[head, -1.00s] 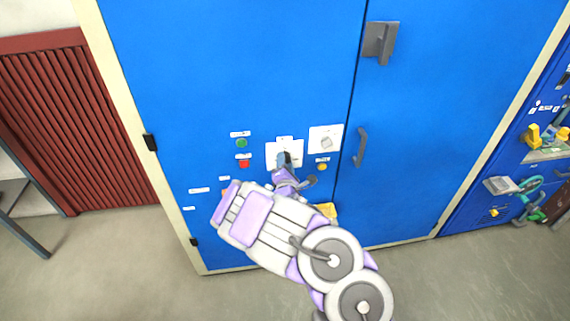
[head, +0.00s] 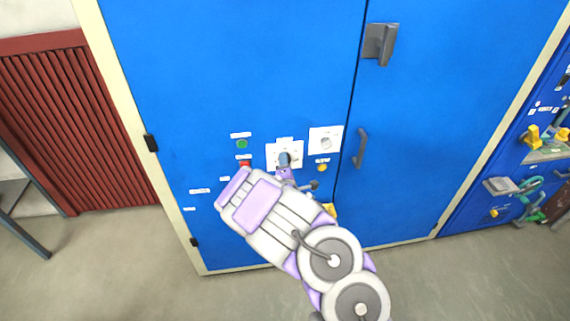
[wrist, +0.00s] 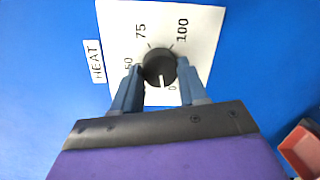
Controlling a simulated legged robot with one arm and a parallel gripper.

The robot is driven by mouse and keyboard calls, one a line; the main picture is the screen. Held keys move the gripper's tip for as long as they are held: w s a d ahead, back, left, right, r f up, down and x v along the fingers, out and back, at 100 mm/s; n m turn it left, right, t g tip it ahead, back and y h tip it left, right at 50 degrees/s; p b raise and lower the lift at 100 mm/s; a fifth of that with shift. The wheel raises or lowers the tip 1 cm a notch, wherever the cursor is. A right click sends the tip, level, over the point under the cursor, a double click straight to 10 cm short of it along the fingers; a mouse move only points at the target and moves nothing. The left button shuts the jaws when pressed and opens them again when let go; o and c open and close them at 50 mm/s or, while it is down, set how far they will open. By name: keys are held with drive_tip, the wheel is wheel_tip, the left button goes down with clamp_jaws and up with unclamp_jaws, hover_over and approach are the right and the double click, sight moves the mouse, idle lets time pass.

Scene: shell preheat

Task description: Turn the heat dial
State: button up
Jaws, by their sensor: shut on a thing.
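The heat dial (wrist: 159,67) is a round black knob with a white pointer mark on a white plate (wrist: 205,25). The plate carries numbers including 75 and 100, and a HEAT label (wrist: 94,61) sits beside it. In the wrist view the pointer mark faces toward my gripper, near the 0. My gripper (wrist: 160,80) has its two blue-grey fingers on either side of the knob and is shut on it. In the head view my gripper (head: 286,165) is at the dial's white plate (head: 272,152) on the blue cabinet, and it mostly hides the knob.
A second plate with a pale knob (head: 326,143) is to the upper right. A green button (head: 242,144), a red button (head: 244,163) and a yellow button (head: 322,167) are nearby. Grey handles (head: 361,148) stand out from the cabinet doors. A red box (wrist: 303,150) shows at the wrist view's lower right.

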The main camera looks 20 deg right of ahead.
drive_tip(key=shift+s+d+f+m+t+y+p, duration=0.2)
drive_tip(key=shift+m+y+p, duration=0.95)
drive_tip(key=shift+m, duration=3.7)
drive_tip(key=shift+w+d+r+m+t+y+p, duration=0.1)
drive_tip(key=shift+m+t+p, duration=0.15)
drive_tip(key=shift+m+p, duration=3.2)
drive_tip(key=shift+s+d+f+m+t+y+p, duration=0.2)
drive_tip(key=shift+m+y, duration=0.45)
drive_tip(key=shift+m, duration=5.55)
drive_tip(key=shift+w+a+r, duration=0.1)
drive_tip(key=shift+w+r, duration=0.05)
drive_tip(key=shift+r, duration=0.05)
drive_tip(key=o, duration=1.1)
drive_tip(key=shift+c, duration=0.2)
